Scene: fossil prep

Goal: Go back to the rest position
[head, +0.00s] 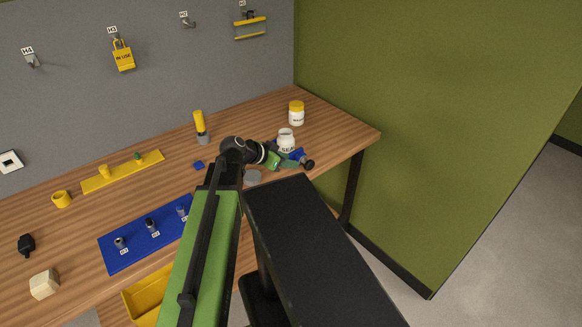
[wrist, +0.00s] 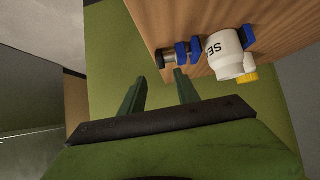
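My gripper (wrist: 160,76) shows two green fingers standing apart in the wrist view, with nothing between them. In the head view my gripper (head: 276,161) is over the right part of the wooden workbench, beside a white jar (head: 286,139) with "SEA" lettering. The same white jar shows in the wrist view (wrist: 228,56). A blue holder (wrist: 189,50) with a dark and silver cylindrical piece (wrist: 169,56) lies close to the right fingertip. I cannot tell whether the fingertip touches it.
A yellow-lidded jar (head: 296,114) stands behind the white jar. A yellow-topped cylinder (head: 200,127), a yellow strip (head: 122,172) and a blue mat (head: 133,246) with small pieces are left. A green wall (head: 420,130) bounds the right.

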